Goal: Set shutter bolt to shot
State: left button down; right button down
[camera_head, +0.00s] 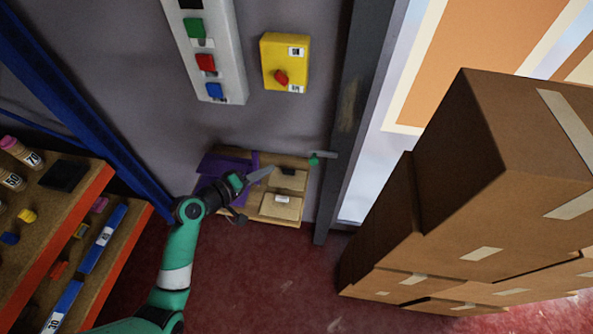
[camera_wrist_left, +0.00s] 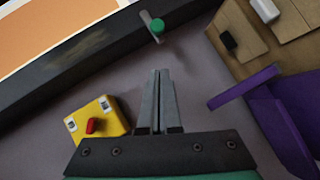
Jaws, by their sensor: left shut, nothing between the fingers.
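The shutter bolt is a grey rod with a green knob (camera_head: 315,160) at the lower part of the dark door post (camera_head: 352,110). In the left wrist view the green knob (camera_wrist_left: 157,25) is at the top, on a short grey rod crossing the post's edge. My left gripper (camera_head: 271,169) is shut and empty, to the left of the knob and apart from it. In the left wrist view its closed fingers (camera_wrist_left: 162,72) point towards the knob with a gap between. My right gripper is not in view.
A yellow switch box (camera_head: 285,50) with a red knob and a grey button panel (camera_head: 212,75) are on the wall. A wooden board (camera_head: 287,215) with a purple item (camera_head: 215,165) is low behind my gripper. Cardboard boxes (camera_head: 470,170) stand right; shelves (camera_head: 60,220) stand left.

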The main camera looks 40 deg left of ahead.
pick_arm(q)
jog(key=shift+a+r, duration=0.1)
jog(key=shift+a, duration=0.05)
jog(key=shift+w, duration=0.1)
jog(key=d+b+x, duration=0.2)
jog(key=b+x, duration=0.1)
jog(key=x, duration=1)
jog(key=shift+d+f+b, duration=0.3)
jog(key=shift+f+b, duration=0.05)
jog(key=shift+f, duration=0.05)
jog(key=shift+s, duration=0.25)
